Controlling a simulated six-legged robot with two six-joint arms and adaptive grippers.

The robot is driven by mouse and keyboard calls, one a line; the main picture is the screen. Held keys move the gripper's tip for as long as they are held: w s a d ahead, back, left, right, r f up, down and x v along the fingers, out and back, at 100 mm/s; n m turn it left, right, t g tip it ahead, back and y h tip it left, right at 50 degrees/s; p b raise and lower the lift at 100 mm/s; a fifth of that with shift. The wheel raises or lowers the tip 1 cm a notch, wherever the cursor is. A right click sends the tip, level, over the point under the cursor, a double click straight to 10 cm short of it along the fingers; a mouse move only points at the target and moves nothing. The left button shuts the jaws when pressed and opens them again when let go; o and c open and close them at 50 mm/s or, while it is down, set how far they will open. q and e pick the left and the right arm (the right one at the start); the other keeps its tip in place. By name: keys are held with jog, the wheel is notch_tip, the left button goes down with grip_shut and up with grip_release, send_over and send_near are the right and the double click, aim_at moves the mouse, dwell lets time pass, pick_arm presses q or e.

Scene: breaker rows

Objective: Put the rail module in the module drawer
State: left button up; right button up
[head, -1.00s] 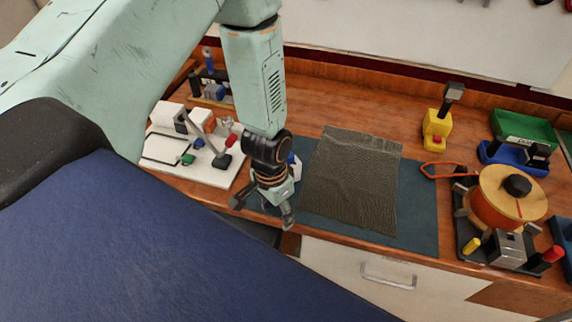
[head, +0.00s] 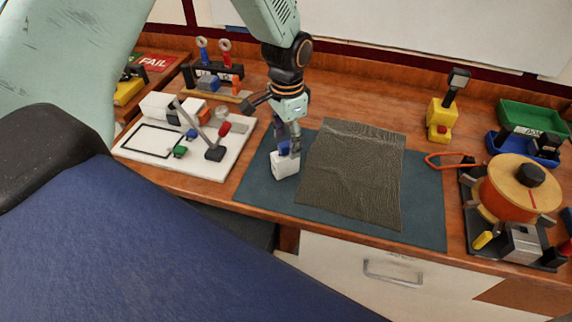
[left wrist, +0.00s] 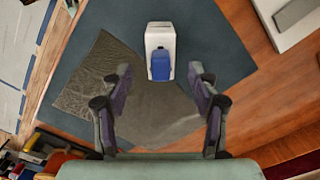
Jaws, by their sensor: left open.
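The rail module, a white block (head: 284,165) with a blue part on it, stands on the left part of the teal mat (head: 258,177). In the left wrist view the rail module (left wrist: 160,37) lies just ahead of the fingertips, roughly centred between them. My left gripper (head: 291,143) is above and partly in front of the module in the head view. In the left wrist view my left gripper (left wrist: 160,70) is open, with nothing clasped between the fingers. A white drawer front (head: 338,259) with a metal handle (head: 392,273) is below the bench edge and looks shut. My right gripper is not in view.
A dark crumpled cloth (head: 352,175) covers the mat's middle. A white board with small parts (head: 225,160) is to the left. A spool stand (head: 520,185), a yellow device (head: 440,120) and green and blue bins (head: 530,118) are to the right.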

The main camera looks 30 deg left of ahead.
aim_at(285, 160)
pick_arm(q)
jog(key=shift+s+f, duration=0.25)
jog(key=shift+f, duration=0.55)
jog(key=f, duration=0.5)
jog(key=shift+w+a+f+p, duration=0.15)
jog(key=shift+w+f+p, duration=0.05)
jog(key=shift+f+p, duration=0.15)
jog(key=shift+s, duration=0.1)
jog(key=shift+r, duration=0.1)
jog(key=shift+c, duration=0.4)
jog(key=c, duration=1.1)
grip_shut()
